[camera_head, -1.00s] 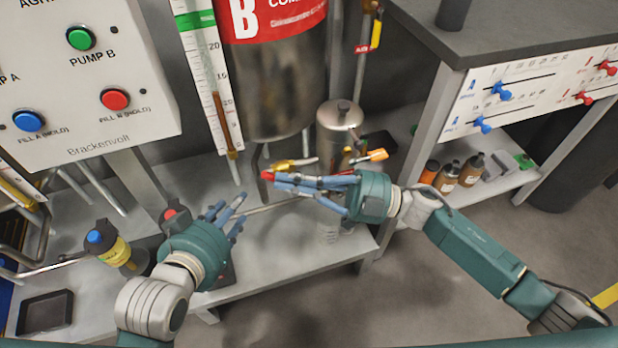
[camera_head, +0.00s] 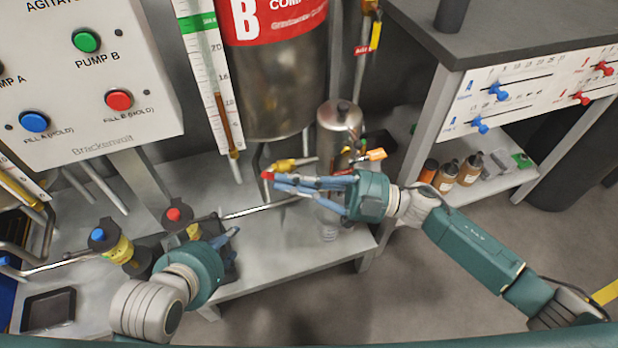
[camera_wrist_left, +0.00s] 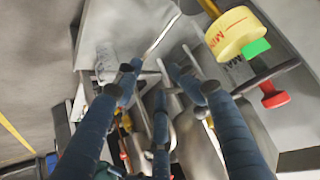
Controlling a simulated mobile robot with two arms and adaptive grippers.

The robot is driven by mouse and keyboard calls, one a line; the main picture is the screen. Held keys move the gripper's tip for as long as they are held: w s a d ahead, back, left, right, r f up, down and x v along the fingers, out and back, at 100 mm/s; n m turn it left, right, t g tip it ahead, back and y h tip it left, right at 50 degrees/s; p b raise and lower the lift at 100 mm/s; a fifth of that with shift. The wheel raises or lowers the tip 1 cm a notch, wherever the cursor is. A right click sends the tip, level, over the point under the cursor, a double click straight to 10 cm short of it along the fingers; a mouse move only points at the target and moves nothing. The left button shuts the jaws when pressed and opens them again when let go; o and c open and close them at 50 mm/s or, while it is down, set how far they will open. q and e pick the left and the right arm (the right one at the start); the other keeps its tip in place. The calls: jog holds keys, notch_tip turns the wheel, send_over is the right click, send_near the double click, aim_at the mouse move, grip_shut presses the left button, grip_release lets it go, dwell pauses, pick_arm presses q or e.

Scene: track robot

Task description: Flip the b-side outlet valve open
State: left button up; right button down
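The B-side tank (camera_head: 280,95) is a grey metal cylinder with a red B label. A yellow valve part (camera_head: 292,163) shows below it, and a red tip (camera_head: 267,175) lies just left of it; which handle belongs to the outlet valve is unclear. My right gripper (camera_head: 290,184) has its fingers stretched left, their tips beside the red tip; contact cannot be told. It looks open.
A metal canister (camera_head: 338,125) stands behind my right gripper. A control panel (camera_head: 90,90) hangs upper left. Bottles (camera_head: 447,175) sit on the right shelf.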

pick_arm(q)
jog(key=shift+g, duration=0.8)
jog(key=shift+s+a+f, duration=0.15)
jog(key=shift+s+f, duration=0.6)
jog(key=shift+f, duration=0.15)
jog(key=shift+s+a+f, duration=0.15)
jog(key=shift+s+f, duration=0.6)
jog(key=shift+f, duration=0.1)
pick_arm(e)
jog(key=shift+w, duration=0.15)
pick_arm(q)
jog(key=shift+a+r, duration=0.1)
jog(key=shift+a, duration=0.05)
